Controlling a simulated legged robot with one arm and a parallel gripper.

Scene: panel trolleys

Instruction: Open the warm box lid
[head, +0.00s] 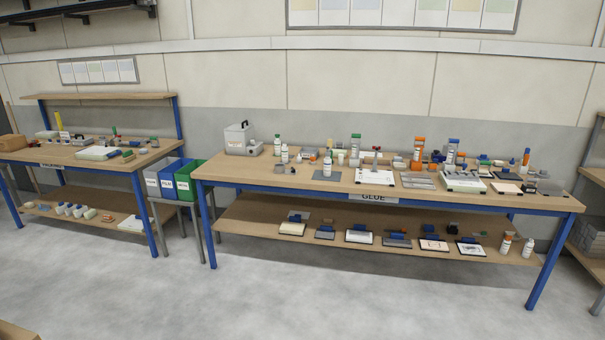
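A small pale box (243,148) stands at the back left end of the glue table, with an orange-brown label on its front that is too small to read. It looks like the warm box. A pale panel with a dark handle (238,130) rises above it. I cannot tell for sure whether this is the lid raised or the upper part of a closed box. My gripper is not in view, and nothing is seen touching the box.
The glue table's wooden top (450,193) holds bottles, tools and trays; its lower shelf (255,222) carries panels. Blue and green bins (174,180) fill the gap to the left table (60,155). Grey floor (300,290) in front is clear.

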